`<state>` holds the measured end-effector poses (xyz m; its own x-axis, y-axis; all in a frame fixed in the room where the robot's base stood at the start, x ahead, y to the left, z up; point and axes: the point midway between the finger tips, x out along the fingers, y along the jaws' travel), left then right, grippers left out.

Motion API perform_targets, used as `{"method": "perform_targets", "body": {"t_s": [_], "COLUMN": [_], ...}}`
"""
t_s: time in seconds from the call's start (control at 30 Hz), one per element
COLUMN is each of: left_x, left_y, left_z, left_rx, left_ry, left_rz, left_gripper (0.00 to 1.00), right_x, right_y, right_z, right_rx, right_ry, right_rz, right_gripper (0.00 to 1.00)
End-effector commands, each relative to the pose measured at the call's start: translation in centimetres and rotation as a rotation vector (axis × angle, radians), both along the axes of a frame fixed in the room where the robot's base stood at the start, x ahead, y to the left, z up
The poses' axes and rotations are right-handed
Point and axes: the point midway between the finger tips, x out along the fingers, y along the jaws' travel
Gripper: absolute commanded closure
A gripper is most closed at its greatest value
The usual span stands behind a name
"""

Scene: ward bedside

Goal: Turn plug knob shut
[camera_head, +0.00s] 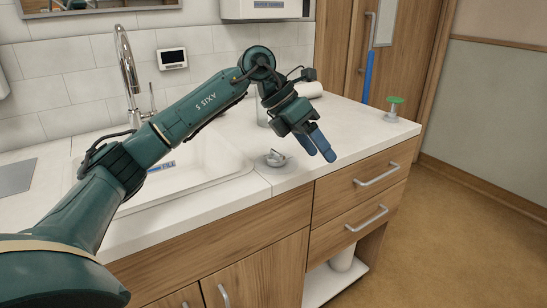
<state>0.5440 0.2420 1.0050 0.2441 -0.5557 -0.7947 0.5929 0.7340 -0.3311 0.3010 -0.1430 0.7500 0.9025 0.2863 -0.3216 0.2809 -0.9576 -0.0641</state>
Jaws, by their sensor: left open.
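A small silver knob (275,157) on a round metal base sits on the white counter just right of the sink basin, near the front edge. It looks like the plug knob; its exact turn is too small to tell. My left gripper (322,145) has blue fingers and is open and empty. It hangs above the counter to the right of the knob, fingers pointing down and to the right, apart from it. The sink (232,160) is partly hidden behind my left arm, with a blue label inside it. My right gripper is out of view.
A chrome faucet (127,67) stands behind the sink. A small display (172,59) is on the tiled wall. A white roll (308,90) lies behind my gripper. A green-topped item (396,101) stands at the counter's right end. The counter between is clear. Drawers (358,180) are below.

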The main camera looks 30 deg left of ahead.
Motion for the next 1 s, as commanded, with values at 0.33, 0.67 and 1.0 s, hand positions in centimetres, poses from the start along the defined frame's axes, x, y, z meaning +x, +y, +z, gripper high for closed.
{"method": "perform_targets", "body": {"t_s": [0.33, 0.67, 1.0], "left_x": [0.1, 1.6, 3.9], "left_y": [14.4, 14.1, 13.1], "left_z": [5.4, 1.2, -4.7], "left_rx": [0.370, 0.383, 0.381], "left_ry": [-0.024, -0.017, -0.020], "left_rz": [0.247, 0.254, 0.253], "left_gripper": [0.36, 0.36, 0.36], "right_x": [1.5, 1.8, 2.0], "right_y": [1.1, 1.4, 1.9], "right_z": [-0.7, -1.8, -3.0], "right_rx": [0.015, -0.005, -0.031], "right_ry": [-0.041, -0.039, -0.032], "right_rz": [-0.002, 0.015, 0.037], "right_gripper": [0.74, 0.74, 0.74]}}
